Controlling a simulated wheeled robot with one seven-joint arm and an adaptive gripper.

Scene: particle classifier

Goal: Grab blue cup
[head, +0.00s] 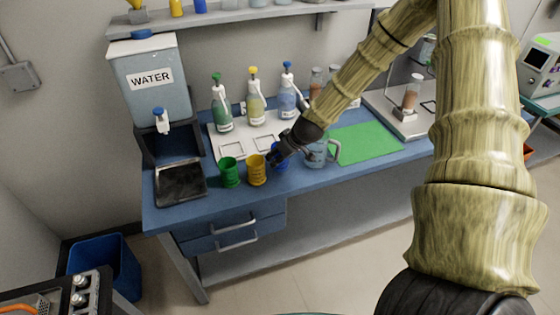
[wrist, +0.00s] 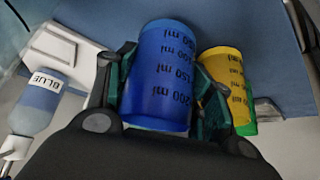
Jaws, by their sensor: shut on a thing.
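The blue cup (wrist: 163,75) has black ml markings and sits between the two fingers of my gripper (wrist: 162,95) in the wrist view. The fingers touch its sides, so my gripper is shut on it. In the head view my gripper (head: 280,155) is at the blue bench, and only a bit of the blue cup (head: 283,155) shows behind it. I cannot tell whether the cup is resting on the bench or just above it.
A yellow cup (head: 256,171) stands close to the left of my gripper, with a green cup (head: 229,172) beyond it. A clear jug (head: 317,153) stands close on the right. Several pump bottles (head: 254,100) are behind. A green mat (head: 365,143) lies clear to the right.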

